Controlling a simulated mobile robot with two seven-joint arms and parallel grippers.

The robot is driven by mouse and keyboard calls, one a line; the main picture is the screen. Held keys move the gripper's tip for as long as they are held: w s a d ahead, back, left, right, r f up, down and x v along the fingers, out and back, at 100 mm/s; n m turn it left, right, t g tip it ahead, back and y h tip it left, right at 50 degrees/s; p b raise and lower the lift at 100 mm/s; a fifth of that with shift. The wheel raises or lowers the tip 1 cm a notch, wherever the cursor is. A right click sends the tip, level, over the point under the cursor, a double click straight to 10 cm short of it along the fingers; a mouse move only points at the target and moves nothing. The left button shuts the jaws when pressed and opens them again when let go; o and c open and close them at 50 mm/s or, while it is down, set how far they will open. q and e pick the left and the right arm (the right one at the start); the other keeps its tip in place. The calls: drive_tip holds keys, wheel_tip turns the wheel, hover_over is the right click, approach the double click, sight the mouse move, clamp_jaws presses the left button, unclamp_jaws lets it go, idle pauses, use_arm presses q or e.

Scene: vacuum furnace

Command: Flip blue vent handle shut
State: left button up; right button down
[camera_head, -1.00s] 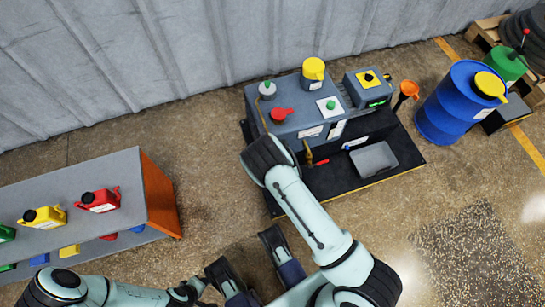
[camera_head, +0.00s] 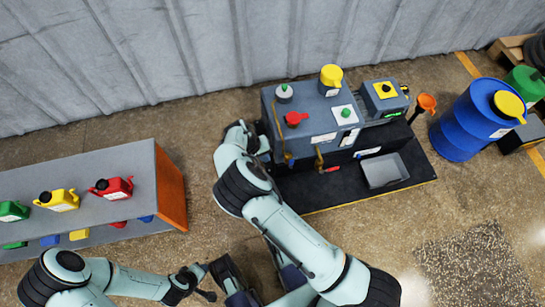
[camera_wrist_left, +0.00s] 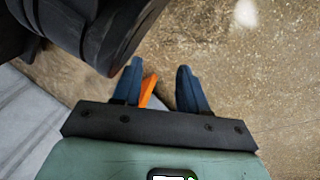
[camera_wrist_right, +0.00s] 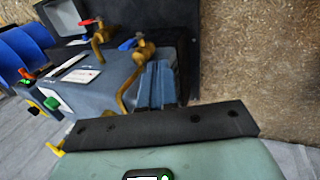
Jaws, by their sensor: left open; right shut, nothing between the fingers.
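The blue vent handle (camera_wrist_right: 127,44) sits on a brass valve (camera_wrist_right: 146,50) at the side of the grey furnace unit (camera_wrist_right: 97,85). In the right wrist view it sticks out to the left of the valve. My right gripper (camera_wrist_right: 157,78) is shut and empty, its fingertips just below the valve. I cannot tell whether they touch it. In the head view my right arm reaches to the furnace's left side, where the gripper is mostly hidden. My left gripper (camera_wrist_left: 158,75) is open and empty, above the floor, far from the furnace.
A second brass valve with a red handle (camera_wrist_right: 88,21) is close by. A grey bin (camera_head: 384,170) stands on the black base (camera_head: 330,194). A blue drum (camera_head: 462,132) is at right. A shelf with coloured cans (camera_head: 133,208) is at left. Floor between shelf and furnace is clear.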

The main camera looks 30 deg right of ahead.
sight(291, 164)
use_arm(q)
drive_tip(key=s+f+g+b, duration=0.2)
drive_tip(key=s+f, duration=0.2)
drive_tip(key=s, duration=0.2)
drive_tip(key=shift+a+f+b, duration=0.15)
drive_tip(key=shift+a+b, duration=0.25)
drive_tip(key=shift+a, duration=0.05)
use_arm(e)
drive_tip(key=s+d+f, duration=0.1)
drive_tip(key=d+f, duration=0.6)
drive_tip(key=f, duration=0.1)
drive_tip(key=shift+s, duration=0.35)
